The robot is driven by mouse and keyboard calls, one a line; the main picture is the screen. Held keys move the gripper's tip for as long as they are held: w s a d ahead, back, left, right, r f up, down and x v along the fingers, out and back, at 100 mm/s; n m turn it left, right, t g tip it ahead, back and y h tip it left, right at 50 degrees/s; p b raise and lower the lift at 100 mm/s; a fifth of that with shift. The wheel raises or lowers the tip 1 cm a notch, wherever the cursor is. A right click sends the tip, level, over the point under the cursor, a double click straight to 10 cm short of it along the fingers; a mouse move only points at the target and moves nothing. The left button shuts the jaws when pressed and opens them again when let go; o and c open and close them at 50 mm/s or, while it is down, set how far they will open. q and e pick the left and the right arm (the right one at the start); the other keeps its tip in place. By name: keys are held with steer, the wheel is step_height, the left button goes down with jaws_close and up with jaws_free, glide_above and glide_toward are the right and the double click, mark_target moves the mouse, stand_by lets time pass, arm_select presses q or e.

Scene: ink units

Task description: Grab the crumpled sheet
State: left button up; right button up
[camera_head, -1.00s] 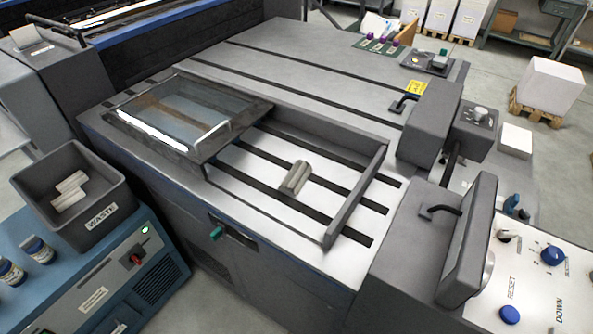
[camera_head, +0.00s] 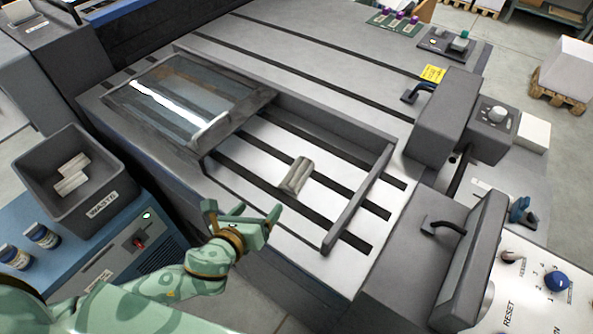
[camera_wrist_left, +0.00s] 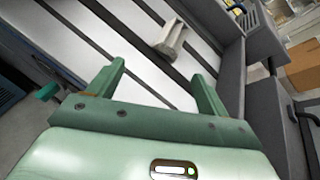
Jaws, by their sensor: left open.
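The crumpled sheet (camera_head: 296,175) is a small grey-beige folded bundle. It lies on the slatted metal bed of the press, inside the framed opening to the right of the glass panel. My left gripper (camera_head: 243,210) is open and empty, near the front edge of the press, to the left of and nearer than the sheet. In the left wrist view the sheet (camera_wrist_left: 171,38) lies beyond the open fingers (camera_wrist_left: 160,85), apart from them. My right gripper is not in view.
A raised frame rail (camera_head: 358,198) borders the opening on the right. The glass panel (camera_head: 180,98) covers its left part. A dark waste bin (camera_head: 90,205) with crumpled pieces inside stands at the left. A control console (camera_head: 530,285) stands at the right.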

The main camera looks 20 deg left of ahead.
mark_target(290, 180)
arm_select(q)
steer(key=m, duration=0.1)
steer(key=m+h, duration=0.1)
steer(key=m, duration=0.2)
steer(key=shift+w+d+r+m, duration=0.25)
steer(key=shift+d+r+m, duration=0.1)
steer(key=shift+d+m, duration=0.05)
steer(key=shift+m+h, duration=0.3)
steer(key=b+x, duration=0.3)
steer(key=x, duration=0.7)
steer(key=shift+w+d+f, duration=0.1)
steer(key=shift+w, duration=0.2)
steer(key=b+x, duration=0.2)
steer(key=x, duration=0.3)
steer(key=shift+w+f, duration=0.1)
steer(key=shift+f, duration=0.05)
steer(key=shift+w, duration=0.15)
steer(key=c, duration=1)
